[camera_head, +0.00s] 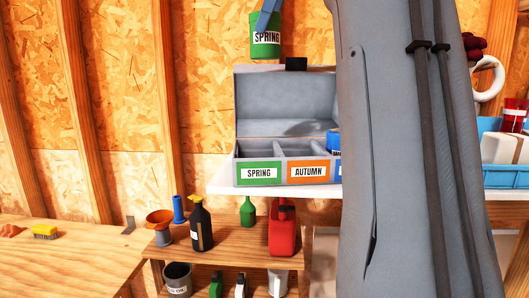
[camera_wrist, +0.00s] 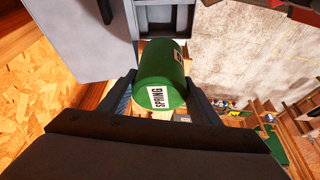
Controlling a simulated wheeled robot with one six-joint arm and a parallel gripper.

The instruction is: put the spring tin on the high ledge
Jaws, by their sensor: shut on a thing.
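The green spring tin (camera_head: 265,42), with a white SPRING label, is up in the air at the top of the head view, above the open lid of a grey box. My gripper (camera_head: 268,16) is shut on it, and only its lower end shows in the head view. In the wrist view my gripper (camera_wrist: 160,84) has one finger on each side of the tin (camera_wrist: 158,72). A white ledge (camera_head: 221,189) carries the grey box; I cannot tell whether it is the high ledge. Its right part is hidden behind a large grey form.
The grey box (camera_head: 285,86) has its lid up and compartments labelled SPRING and AUTUMN; a blue tin (camera_head: 333,143) stands in it. Lower wooden shelves hold a black bottle (camera_head: 200,224) and a red can (camera_head: 282,230). The large grey form (camera_head: 415,170) blocks the middle right.

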